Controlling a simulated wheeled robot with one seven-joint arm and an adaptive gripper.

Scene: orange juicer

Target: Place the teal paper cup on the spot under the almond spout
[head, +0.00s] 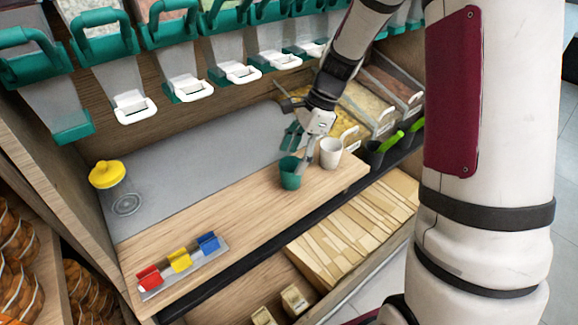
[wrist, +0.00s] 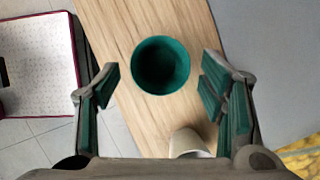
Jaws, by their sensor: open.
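The teal paper cup (head: 289,174) stands upright on the wooden counter, left of a white cup. In the wrist view the teal cup (wrist: 161,65) shows its open mouth from above, between my fingers and apart from both. My gripper (head: 298,150) is open just above the cup; its teal-padded fingers show on both sides in the wrist view (wrist: 158,82). A row of dispensers with teal handles and mostly white spouts (head: 240,73) lines the back wall.
The white cup (head: 331,153) stands close on the right of the teal cup. A yellow-lidded jar (head: 107,180) is at the left. Red, yellow and blue blocks (head: 179,261) sit at the front left. The grey surface (head: 200,155) under the spouts is largely clear.

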